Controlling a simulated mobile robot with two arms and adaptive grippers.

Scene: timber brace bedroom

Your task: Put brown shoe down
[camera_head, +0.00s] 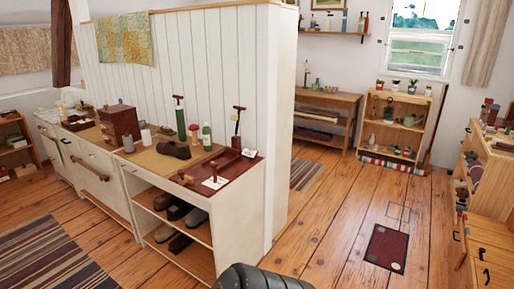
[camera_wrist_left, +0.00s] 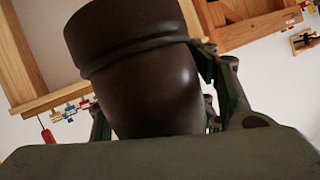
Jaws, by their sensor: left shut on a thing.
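In the left wrist view my left gripper (camera_wrist_left: 165,108) is shut on a dark brown, smooth thing with a thick rim, which I take to be the brown shoe (camera_wrist_left: 150,80). A finger shows on each side of it. Only part of the shoe shows, so I cannot tell its full pose. Neither gripper nor the held shoe can be made out in the head view. Another dark brown shoe (camera_head: 174,150) lies on the tan mat on the counter.
Several shoes (camera_head: 180,212) sit in the open shelves under the white counter (camera_head: 253,205). A shoe brush stand and bottles crowd its top. A dark red mat (camera_head: 386,248) lies on the floor at right. A wooden shelf (camera_head: 392,125) stands at back. The middle floor is clear.

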